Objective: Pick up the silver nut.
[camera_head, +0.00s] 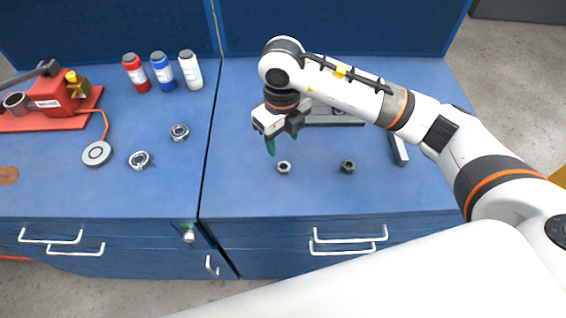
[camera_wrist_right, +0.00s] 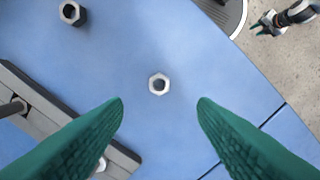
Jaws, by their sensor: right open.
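The silver nut (camera_head: 284,167) lies flat on the blue bench top, near the front edge of the right-hand section. In the right wrist view the silver nut (camera_wrist_right: 159,83) is centred, just beyond the fingertips. My right gripper (camera_head: 282,140) is open and empty, its green fingers pointing down above and slightly behind the nut, not touching it. In the right wrist view its fingertips (camera_wrist_right: 161,102) stand apart on either side of the nut's line. What seems to be my left gripper (camera_wrist_right: 275,22) shows small at the top right of that view; its jaws are unclear.
A dark nut (camera_head: 347,166) lies right of the silver nut. A grey metal fixture (camera_head: 335,117) is behind my gripper. Two metal rings (camera_head: 140,160) (camera_head: 180,131), several bottles (camera_head: 162,72) and a red device (camera_head: 50,100) are on the left section. The bench around the nut is clear.

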